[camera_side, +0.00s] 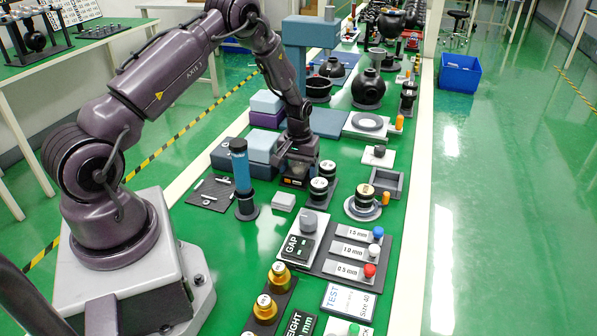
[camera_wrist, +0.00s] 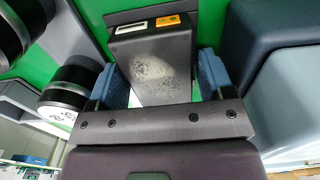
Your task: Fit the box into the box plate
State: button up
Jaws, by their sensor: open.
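A dark grey box (camera_wrist: 152,62) with a white label and an orange label sits between the blue-padded fingers of my gripper (camera_wrist: 163,85) in the wrist view. The fingers are open, with a visible gap on the box's right side. In the side view my gripper (camera_side: 297,165) points down over the box (camera_side: 293,182), low at the table, and hides most of it. A grey, shallow, open rectangular tray (camera_side: 402,184), which looks like the box plate, lies to the right of my gripper in the side view. Its inside looks empty.
Black and silver cylinders (camera_side: 318,190) stand just right of my gripper, with another stack (camera_side: 364,196) nearer the tray. A small pale block (camera_side: 283,201) lies in front.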

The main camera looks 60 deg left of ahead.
aim_at(299, 167)
jog(key=shift+f, duration=0.15)
jog(key=c, duration=0.8)
jog(key=shift+o, duration=0.2)
notch_tip(299, 167, up, 16)
jog(key=s+a+m, duration=0.3)
jog(key=s+m, duration=1.5)
jog(key=s, duration=0.4)
notch_tip(299, 167, down, 8)
jog(key=shift+w, duration=0.4)
